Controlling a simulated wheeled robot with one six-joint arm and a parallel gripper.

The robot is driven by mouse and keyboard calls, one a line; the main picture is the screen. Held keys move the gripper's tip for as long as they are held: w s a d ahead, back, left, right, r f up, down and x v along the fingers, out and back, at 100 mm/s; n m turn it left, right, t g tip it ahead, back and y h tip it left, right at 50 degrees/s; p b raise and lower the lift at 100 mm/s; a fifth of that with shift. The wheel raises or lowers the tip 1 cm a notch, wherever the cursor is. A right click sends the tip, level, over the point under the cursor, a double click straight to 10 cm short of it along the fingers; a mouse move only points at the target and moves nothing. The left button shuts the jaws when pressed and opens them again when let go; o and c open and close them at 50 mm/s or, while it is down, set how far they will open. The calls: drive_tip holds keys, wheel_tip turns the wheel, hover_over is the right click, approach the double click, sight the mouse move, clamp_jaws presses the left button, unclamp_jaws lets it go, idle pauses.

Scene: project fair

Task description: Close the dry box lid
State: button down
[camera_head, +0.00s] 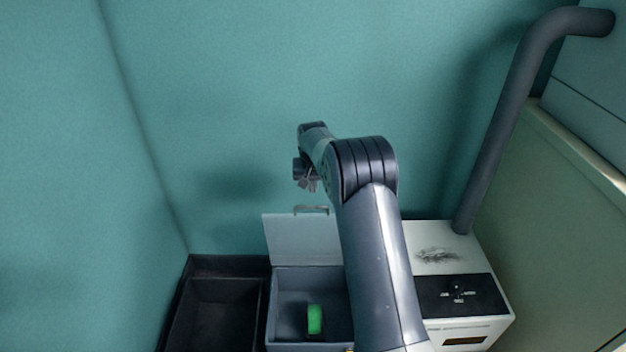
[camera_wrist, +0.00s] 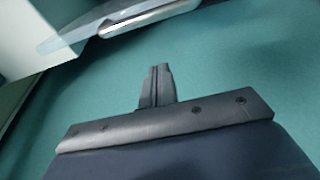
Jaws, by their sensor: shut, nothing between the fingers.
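The dry box (camera_head: 274,312) is a grey open-topped box at the lower middle of the head view. Its pale, see-through lid (camera_head: 300,240) stands raised at the box's back edge, with a grey handle (camera_head: 311,209) on its top edge. A green item (camera_head: 315,319) is inside the box. My gripper (camera_head: 308,185) is just above the handle, apart from it in the picture. In the wrist view the fingers of my gripper (camera_wrist: 157,72) are together and empty. The handle (camera_wrist: 150,18) and part of the lid (camera_wrist: 70,36) show at the top. My arm hides the box's right side.
A black open bin (camera_head: 215,310) stands left of the dry box. A white machine with a black panel (camera_head: 455,297) stands to its right, with a thick dark pipe (camera_head: 500,120) rising behind it. A teal wall (camera_head: 250,80) is at the back.

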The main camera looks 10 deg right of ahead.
sight(313, 214)
drive_tip(key=shift+s+a+f+b, duration=0.15)
drive_tip(key=shift+s+f+b, duration=0.3)
drive_tip(key=shift+s, duration=0.4)
drive_tip(key=shift+s+a+f+b, duration=0.2)
drive_tip(key=shift+s+f, duration=0.35)
drive_tip(key=shift+s, duration=0.3)
